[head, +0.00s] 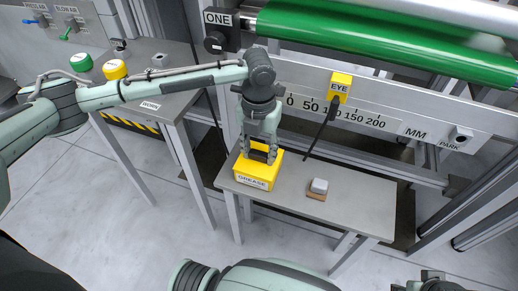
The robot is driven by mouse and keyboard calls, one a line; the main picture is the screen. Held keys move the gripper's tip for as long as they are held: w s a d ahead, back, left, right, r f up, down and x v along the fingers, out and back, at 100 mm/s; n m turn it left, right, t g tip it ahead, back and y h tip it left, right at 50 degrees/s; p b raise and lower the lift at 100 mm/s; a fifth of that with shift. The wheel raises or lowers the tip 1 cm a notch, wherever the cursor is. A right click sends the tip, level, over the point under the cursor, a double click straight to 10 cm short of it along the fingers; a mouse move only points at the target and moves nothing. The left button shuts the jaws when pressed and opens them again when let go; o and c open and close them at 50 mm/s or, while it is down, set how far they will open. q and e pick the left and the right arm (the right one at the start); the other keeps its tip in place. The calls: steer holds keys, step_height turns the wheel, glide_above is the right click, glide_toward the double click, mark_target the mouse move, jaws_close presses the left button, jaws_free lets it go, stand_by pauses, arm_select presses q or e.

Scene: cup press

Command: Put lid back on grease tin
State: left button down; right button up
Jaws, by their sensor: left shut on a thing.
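The yellow grease tin (256,181), labelled GREASE, stands near the left end of the small grey table. My left gripper (258,156) points down at the top of the tin, its fingers apart around what looks like the lid. The fingers hide most of the tin's top, so I cannot tell whether the lid is seated or just above the rim. My right arm crosses the bottom edge, and only a dark part of what seems its gripper (432,282) shows at the bottom right.
A grey block on a brown base (317,188) sits on the small table (365,200), with bare surface around it. A yellow EYE sensor (340,87) and a scale rail stand behind. A green roller (390,42) is above. Another table (160,85) is at left.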

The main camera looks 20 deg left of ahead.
arm_select(q)
steer(key=shift+f, duration=0.15)
stand_by(0.3)
steer(key=c, duration=0.8)
jaws_free()
step_height(320, 180, up, 5)
steer(key=p, duration=0.5)
steer(key=shift+f+p, duration=0.1)
steer(key=shift+p, duration=0.3)
steer(key=shift+r, duration=1.1)
